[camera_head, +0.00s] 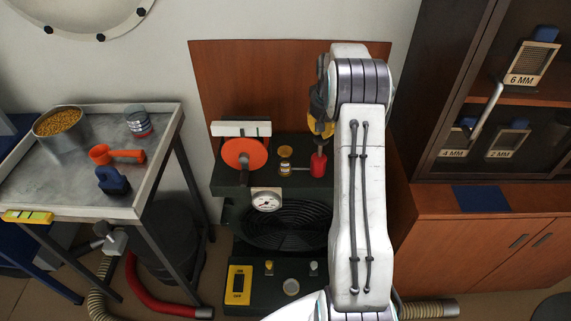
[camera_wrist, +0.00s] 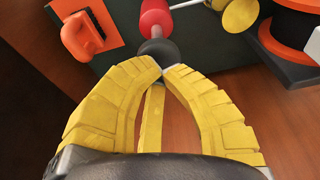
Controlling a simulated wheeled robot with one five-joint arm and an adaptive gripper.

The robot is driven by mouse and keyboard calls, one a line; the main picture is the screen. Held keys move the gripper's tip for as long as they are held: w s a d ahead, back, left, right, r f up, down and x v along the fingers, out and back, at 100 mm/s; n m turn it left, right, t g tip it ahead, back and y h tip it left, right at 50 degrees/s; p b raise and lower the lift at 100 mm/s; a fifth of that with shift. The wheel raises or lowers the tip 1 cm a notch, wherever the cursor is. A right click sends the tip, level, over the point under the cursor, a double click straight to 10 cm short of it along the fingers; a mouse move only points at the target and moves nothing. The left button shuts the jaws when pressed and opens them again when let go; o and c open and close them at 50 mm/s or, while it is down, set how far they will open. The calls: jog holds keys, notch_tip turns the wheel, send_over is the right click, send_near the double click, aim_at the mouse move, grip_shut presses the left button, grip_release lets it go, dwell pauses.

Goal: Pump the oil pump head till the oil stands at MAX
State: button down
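The oil pump is a red body (camera_head: 318,164) at the right of the dark machine top. In the wrist view, the red body (camera_wrist: 155,17) carries a round black head (camera_wrist: 157,51). My gripper (camera_wrist: 164,68) has yellow fingers with tips nearly together, right at the black head. I cannot tell if they touch it. My gripper also shows in the head view (camera_head: 319,124), above the pump and partly behind my arm. A small amber oil vessel (camera_head: 285,168) stands left of the pump, joined by a thin pipe. Its oil level and any MAX mark are too small to read.
An orange handwheel (camera_head: 243,153) stands left of the oil vessel. A round gauge (camera_head: 266,201) and a yellow switch box (camera_head: 240,284) are on the front. A steel cart (camera_head: 90,190) is left, a wooden cabinet (camera_head: 490,240) right. My arm hides the machine's right side.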

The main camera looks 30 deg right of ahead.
aim_at(322, 138)
jog(key=shift+f+b, duration=1.5)
jog(key=shift+f, duration=0.7)
jog(key=shift+r, duration=0.2)
jog(key=shift+r+p, duration=2.3)
jog(key=shift+r, duration=0.55)
jog(key=shift+f, duration=0.2)
jog(key=shift+f+b, duration=2.2)
jog(key=shift+f, duration=0.65)
jog(key=shift+r, duration=0.2)
jog(key=shift+r+p, duration=2.3)
jog(key=shift+r, duration=0.6)
